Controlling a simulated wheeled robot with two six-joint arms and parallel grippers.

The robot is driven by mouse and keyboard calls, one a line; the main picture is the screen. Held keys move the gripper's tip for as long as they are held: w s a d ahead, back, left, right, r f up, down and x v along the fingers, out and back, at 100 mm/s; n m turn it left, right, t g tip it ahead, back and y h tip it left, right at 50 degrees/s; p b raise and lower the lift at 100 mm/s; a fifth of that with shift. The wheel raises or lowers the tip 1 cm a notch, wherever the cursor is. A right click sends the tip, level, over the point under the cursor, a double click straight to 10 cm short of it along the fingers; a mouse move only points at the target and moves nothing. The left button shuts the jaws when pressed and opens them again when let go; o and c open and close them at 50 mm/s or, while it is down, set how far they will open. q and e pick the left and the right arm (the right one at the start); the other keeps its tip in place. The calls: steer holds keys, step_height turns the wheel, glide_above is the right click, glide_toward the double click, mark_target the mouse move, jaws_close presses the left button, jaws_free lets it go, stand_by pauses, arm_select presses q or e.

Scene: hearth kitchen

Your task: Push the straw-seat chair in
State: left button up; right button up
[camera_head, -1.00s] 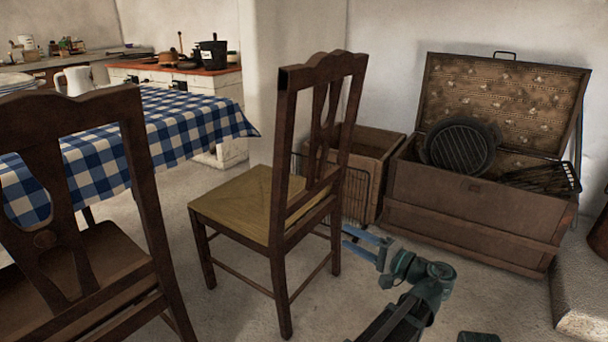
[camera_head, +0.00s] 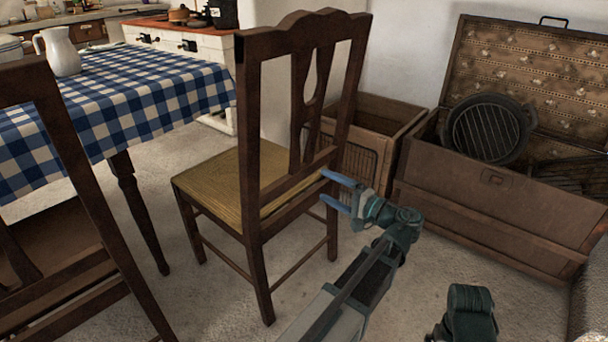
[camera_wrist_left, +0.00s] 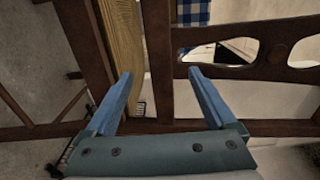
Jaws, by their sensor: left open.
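The straw-seat chair (camera_head: 250,205) stands upright on the floor, to the right of the checked table (camera_head: 150,95). Its woven seat (camera_head: 215,182) faces the table side and its dark wooden back is towards me. A gap of floor shows between seat and table. My left gripper (camera_head: 326,188) is open and empty, its blue fingers pointing at the lower part of the chair back. In the left wrist view the open fingers (camera_wrist_left: 160,78) lie on either side of a dark upright of the chair (camera_wrist_left: 158,55); I cannot tell whether they touch it.
A second dark chair (camera_head: 80,215) stands close at the left. A white jug (camera_head: 60,50) is on the table. A wooden crate (camera_head: 400,118) and an open chest (camera_head: 480,200) with a grill pan (camera_head: 488,130) stand at the right. Bare floor lies around the chair.

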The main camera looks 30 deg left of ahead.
mark_target(304, 175)
arm_select(q)
steer(key=a, duration=0.7)
steer(key=w+a, duration=0.1)
steer(key=a, duration=0.2)
steer(key=shift+a, duration=0.15)
jaws_close()
